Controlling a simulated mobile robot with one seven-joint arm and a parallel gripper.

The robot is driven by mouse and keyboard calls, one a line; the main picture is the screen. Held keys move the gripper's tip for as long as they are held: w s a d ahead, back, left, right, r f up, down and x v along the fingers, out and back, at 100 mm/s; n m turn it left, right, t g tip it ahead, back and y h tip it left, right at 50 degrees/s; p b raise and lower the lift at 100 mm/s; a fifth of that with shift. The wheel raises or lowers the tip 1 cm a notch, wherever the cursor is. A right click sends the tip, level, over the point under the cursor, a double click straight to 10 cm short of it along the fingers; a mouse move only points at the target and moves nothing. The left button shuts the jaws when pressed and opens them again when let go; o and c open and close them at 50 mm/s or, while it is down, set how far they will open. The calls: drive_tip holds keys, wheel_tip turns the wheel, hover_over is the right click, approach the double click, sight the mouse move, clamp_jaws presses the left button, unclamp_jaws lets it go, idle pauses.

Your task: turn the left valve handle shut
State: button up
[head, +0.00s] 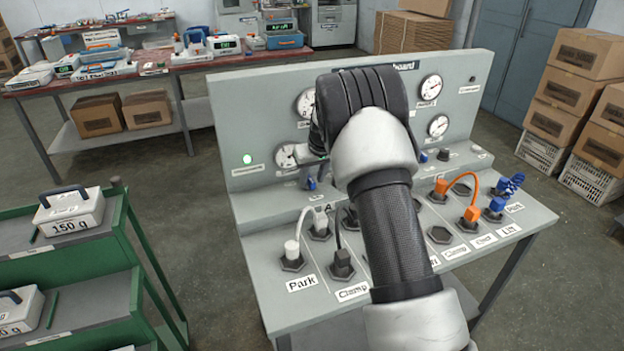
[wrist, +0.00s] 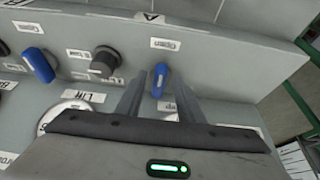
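The left valve handle (head: 311,183) is a small blue lever low on the grey panel, just left of my arm in the head view. My gripper (wrist: 160,96) is open, with one grey finger on each side of the handle's line. The handle shows at or just beyond the fingertips; I cannot tell whether they touch it. My arm hides most of the gripper in the head view.
A second blue handle (wrist: 38,65) and a dark knob (wrist: 103,65) sit along the same panel. The console (head: 262,210) carries gauges, sockets, plugs and cables below my arm. A green cart (head: 125,215) stands at left. Stacked boxes (head: 575,95) stand at right.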

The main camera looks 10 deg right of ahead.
drive_tip(key=shift+w+f, duration=0.1)
drive_tip(key=shift+f, duration=0.15)
clamp_jaws()
